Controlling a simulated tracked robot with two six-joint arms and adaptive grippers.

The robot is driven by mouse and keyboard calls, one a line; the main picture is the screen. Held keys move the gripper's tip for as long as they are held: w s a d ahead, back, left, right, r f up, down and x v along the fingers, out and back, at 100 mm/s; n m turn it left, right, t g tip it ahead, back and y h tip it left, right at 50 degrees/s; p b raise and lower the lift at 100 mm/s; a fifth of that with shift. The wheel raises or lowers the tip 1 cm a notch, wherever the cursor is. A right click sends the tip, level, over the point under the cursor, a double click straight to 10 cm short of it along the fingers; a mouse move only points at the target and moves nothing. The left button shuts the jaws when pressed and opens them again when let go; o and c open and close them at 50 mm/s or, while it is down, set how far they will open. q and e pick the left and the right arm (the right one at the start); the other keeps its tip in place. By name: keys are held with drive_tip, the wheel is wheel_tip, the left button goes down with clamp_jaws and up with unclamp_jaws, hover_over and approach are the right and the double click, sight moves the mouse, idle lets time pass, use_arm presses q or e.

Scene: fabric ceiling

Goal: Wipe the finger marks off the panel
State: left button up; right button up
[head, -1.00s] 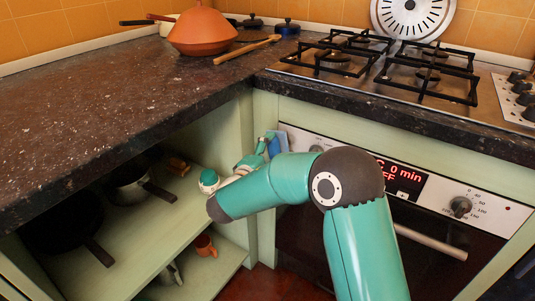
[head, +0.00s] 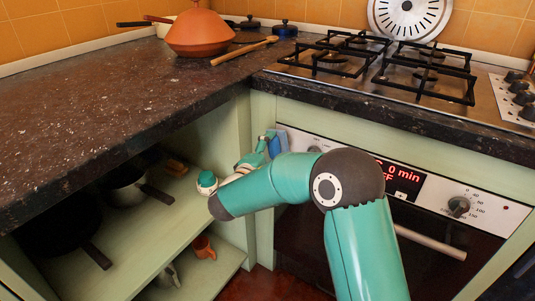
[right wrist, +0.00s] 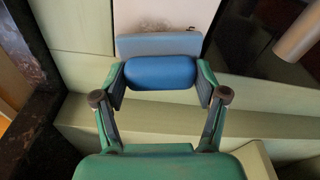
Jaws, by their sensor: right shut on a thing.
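The oven's pale control panel (head: 450,200) runs below the hob, with a red lit display (head: 400,178) and a knob (head: 459,206). My right gripper (head: 269,143) is at the panel's left end, partly hidden by my own arm. It is shut on a blue sponge (head: 279,142). In the right wrist view, the sponge (right wrist: 160,72) sits between both fingers (right wrist: 160,84), its lighter layer at the pale panel (right wrist: 165,16); whether it presses on it I cannot tell. My left gripper is not in view.
A dark worktop (head: 110,95) overhangs green open shelves (head: 165,225) with pans and a small orange pot (head: 203,247). An oven handle (head: 430,241) juts out below the panel. The hob (head: 390,70) and an orange tagine (head: 200,33) are above.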

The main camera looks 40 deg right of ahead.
drive_tip(key=shift+w+d, duration=0.15)
drive_tip(key=shift+d, duration=0.2)
drive_tip(key=shift+s+d+f+b, duration=0.1)
drive_tip(key=shift+s+d+b, duration=0.1)
drive_tip(key=shift+s+b, duration=0.25)
drive_tip(key=shift+s+d+f+b, duration=0.1)
drive_tip(key=shift+s+d+b, duration=0.05)
drive_tip(key=shift+s+b, duration=0.3)
drive_tip(key=shift+s+d+r+b, duration=0.15)
drive_tip(key=shift+s+b, duration=0.15)
drive_tip(key=shift+s, duration=0.2)
drive_tip(key=shift+s+d+b, duration=0.15)
drive_tip(key=shift+s+b, duration=0.1)
drive_tip(key=shift+s, duration=0.2)
drive_tip(key=shift+d+b, duration=0.15)
drive_tip(key=shift+b, duration=0.2)
drive_tip(key=shift+w+a+r, duration=0.1)
drive_tip(key=shift+w+a, duration=0.1)
drive_tip(key=shift+w, duration=0.45)
drive_tip(key=shift+w+a, duration=0.2)
drive_tip(key=shift+w, duration=0.4)
drive_tip(key=shift+w+a, duration=0.2)
drive_tip(key=shift+w, duration=0.45)
drive_tip(key=shift+c, duration=0.5)
